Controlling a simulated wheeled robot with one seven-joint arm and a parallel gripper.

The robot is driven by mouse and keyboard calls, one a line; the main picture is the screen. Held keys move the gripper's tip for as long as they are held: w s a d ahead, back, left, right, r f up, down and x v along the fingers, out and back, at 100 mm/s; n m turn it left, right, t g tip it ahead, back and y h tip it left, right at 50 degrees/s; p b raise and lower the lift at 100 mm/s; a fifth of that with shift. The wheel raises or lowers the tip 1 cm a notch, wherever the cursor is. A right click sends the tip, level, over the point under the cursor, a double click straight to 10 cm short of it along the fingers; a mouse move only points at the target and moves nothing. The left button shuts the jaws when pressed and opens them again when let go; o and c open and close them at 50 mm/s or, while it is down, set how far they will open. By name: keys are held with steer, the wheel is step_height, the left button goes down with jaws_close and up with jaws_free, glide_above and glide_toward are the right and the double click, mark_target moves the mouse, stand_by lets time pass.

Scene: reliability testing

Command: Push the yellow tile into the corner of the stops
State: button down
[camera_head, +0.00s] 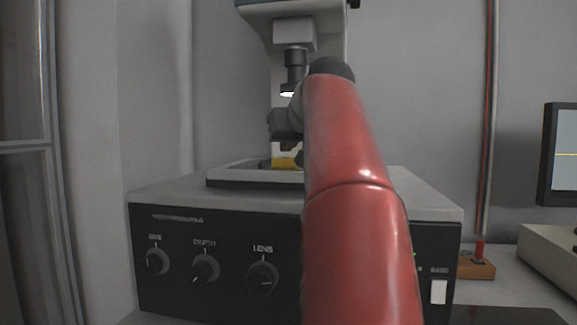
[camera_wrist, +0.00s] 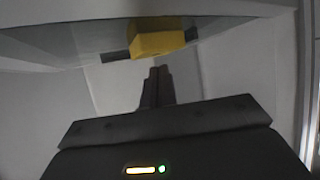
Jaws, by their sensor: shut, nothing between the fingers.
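The yellow tile (camera_head: 284,162) lies on the raised stage (camera_head: 225,177) of the microscope-like machine. My red arm hides the right part of the stage in the head view. In the wrist view the yellow tile (camera_wrist: 157,42) is at the top, just beyond my fingertips. Dark bars, which look like the stops (camera_wrist: 116,56), show on both sides of it. My gripper (camera_wrist: 158,70) is shut and empty, its fingers pointing at the tile. I cannot tell whether the fingertips touch it. The corner of the stops is not clearly visible.
The machine's column and lens (camera_head: 295,62) stand above the stage. Its front panel has knobs (camera_head: 205,268) and a white switch (camera_head: 438,291). A small wooden block with a red top (camera_head: 478,262) and a monitor (camera_head: 562,155) stand to the right.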

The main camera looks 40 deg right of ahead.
mark_target(296, 167)
steer(key=s, duration=0.3)
steer(key=s+b, duration=0.1)
steer(key=s, duration=0.1)
steer(key=shift+s+a, duration=0.2)
steer(key=shift+s, duration=0.2)
steer(key=shift+f+b, duration=0.3)
steer(key=shift+b, duration=0.05)
steer(key=shift+f+b, duration=0.95)
steer(key=shift+f, duration=0.2)
steer(key=shift+r+p, duration=0.2)
steer(key=shift+p, duration=0.1)
steer(key=shift+w, duration=0.1)
